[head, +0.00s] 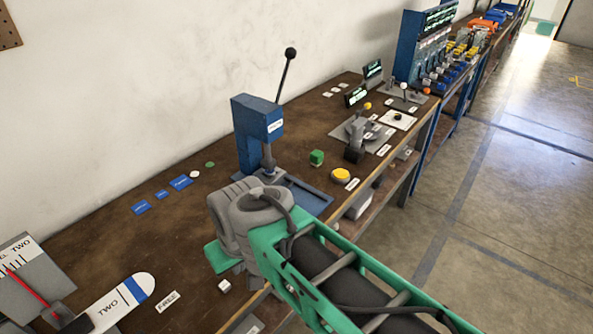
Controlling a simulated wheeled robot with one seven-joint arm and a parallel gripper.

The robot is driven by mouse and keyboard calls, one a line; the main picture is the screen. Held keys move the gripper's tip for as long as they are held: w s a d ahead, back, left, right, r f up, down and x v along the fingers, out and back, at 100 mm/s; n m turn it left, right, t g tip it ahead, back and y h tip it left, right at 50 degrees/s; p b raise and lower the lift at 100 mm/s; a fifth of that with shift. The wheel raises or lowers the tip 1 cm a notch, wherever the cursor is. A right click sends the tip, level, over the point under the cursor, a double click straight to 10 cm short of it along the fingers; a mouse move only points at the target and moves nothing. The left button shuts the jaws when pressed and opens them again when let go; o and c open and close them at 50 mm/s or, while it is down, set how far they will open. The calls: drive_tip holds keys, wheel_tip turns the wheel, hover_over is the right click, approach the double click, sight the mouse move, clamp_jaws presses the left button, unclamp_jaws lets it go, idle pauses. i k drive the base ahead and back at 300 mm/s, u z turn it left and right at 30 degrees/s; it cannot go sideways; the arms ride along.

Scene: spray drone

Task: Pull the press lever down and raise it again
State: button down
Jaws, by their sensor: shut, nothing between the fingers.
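The blue press (255,128) stands on the workbench near the wall. Its lever (285,72) is a thin dark rod with a black ball knob at its top. The lever is raised, leaning up and to the right. The press's ram points down over its blue base (310,199), partly hidden behind my wrist. My gripper (224,265) is low at the front of the bench, in front of the press and well apart from the lever. It is shut and empty; my grey wrist hides most of its fingers.
A green cube (317,157) and a yellow button (341,175) lie right of the press. A small white cube (224,286) is close to my gripper. A dial gauge (30,280) stands at the lower left. The space around the lever's knob is clear.

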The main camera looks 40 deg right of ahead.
sight(290, 53)
drive_tip(key=z, duration=0.85)
